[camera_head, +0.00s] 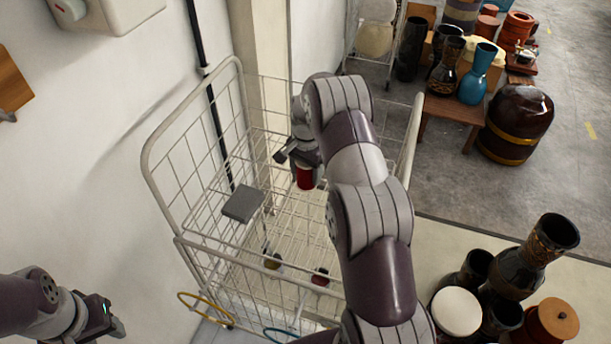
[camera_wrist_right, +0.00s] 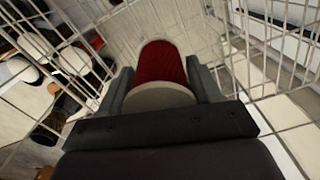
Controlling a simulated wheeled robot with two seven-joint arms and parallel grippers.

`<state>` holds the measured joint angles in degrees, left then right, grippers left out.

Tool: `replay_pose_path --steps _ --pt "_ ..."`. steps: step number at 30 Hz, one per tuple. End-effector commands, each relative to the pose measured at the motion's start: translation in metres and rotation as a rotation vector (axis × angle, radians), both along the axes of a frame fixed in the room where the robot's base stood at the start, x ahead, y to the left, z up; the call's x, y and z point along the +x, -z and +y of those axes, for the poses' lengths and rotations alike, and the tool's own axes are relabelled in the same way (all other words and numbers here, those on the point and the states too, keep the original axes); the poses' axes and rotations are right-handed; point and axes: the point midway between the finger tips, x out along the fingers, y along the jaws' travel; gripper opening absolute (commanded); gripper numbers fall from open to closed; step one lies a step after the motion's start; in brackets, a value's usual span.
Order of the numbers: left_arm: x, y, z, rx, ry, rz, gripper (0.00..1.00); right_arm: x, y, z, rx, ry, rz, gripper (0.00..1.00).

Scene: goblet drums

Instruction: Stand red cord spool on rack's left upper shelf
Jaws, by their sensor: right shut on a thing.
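The red cord spool (camera_head: 305,177) hangs below my right gripper (camera_head: 300,161), inside the white wire rack (camera_head: 241,108) and above its upper shelf. In the right wrist view the spool (camera_wrist_right: 162,62) shows red cord and a pale round end, held between the two grey fingers of my right gripper (camera_wrist_right: 162,85). Wire mesh lies beyond it. A grey flat block (camera_head: 243,204) is at the left part of the rack. My left gripper (camera_head: 104,322) is at the lower left, away from the rack; its fingers are not clear.
Two small spools, one yellowish (camera_head: 272,261) and one red (camera_head: 320,276), sit lower in the rack. A yellow ring (camera_head: 205,308) and a blue ring (camera_head: 281,334) hang at its front. Dark drums (camera_head: 515,270) stand at the right. A wall borders the left.

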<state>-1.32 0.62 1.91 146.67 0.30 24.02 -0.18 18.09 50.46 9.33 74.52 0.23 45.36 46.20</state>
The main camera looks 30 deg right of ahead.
Motion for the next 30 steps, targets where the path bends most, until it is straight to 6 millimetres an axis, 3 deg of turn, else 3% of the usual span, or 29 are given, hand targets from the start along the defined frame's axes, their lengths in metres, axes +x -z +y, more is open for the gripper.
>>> replay_pose_path --steps 7,18,19,21,30 --pt "0.0 -0.02 0.0 0.0 0.0 0.0 0.43 0.0 0.037 0.001 0.001 0.001 0.003 0.29" --pt "0.0 -0.013 0.0 0.0 0.0 0.0 0.43 0.0 0.046 0.001 0.001 0.0 0.0 0.29" --pt "0.0 -0.014 0.0 0.0 0.0 0.0 0.43 0.0 0.044 0.001 0.0 0.0 0.001 0.73" --pt "0.0 -0.015 0.0 0.0 0.0 0.0 0.43 0.0 0.044 0.001 0.0 0.0 0.001 0.89" --pt "0.0 -0.018 0.0 0.0 0.0 0.0 0.43 0.0 0.039 0.001 0.0 0.0 0.001 0.89"
